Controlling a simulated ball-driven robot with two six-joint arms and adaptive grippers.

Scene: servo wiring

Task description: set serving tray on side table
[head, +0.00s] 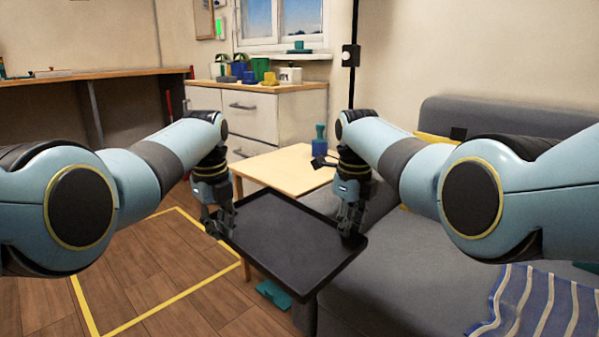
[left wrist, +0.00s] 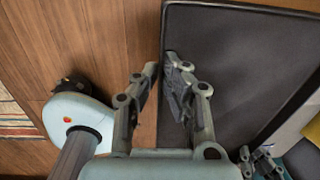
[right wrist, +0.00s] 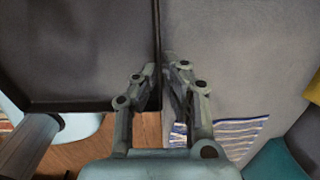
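The serving tray (head: 290,240) is dark, rectangular and shallow-rimmed. It is off the floor, in front of the wooden side table (head: 280,168), and in the head view it covers part of the table's near side. My left gripper (head: 217,222) is shut on the tray's left rim; the left wrist view shows the tray (left wrist: 235,70) edge between its fingers. My right gripper (head: 349,222) is shut on the right rim; the right wrist view shows the tray (right wrist: 80,50) edge between its fingers. The tray looks roughly level.
A blue bottle-like object (head: 320,140) and a dark item stand at the table's right side. A grey sofa (head: 400,270) with a striped cloth (head: 540,305) is at the right. A white drawer cabinet (head: 260,115) stands behind. A teal object (head: 272,294) lies below the tray. Yellow tape marks open floor at left.

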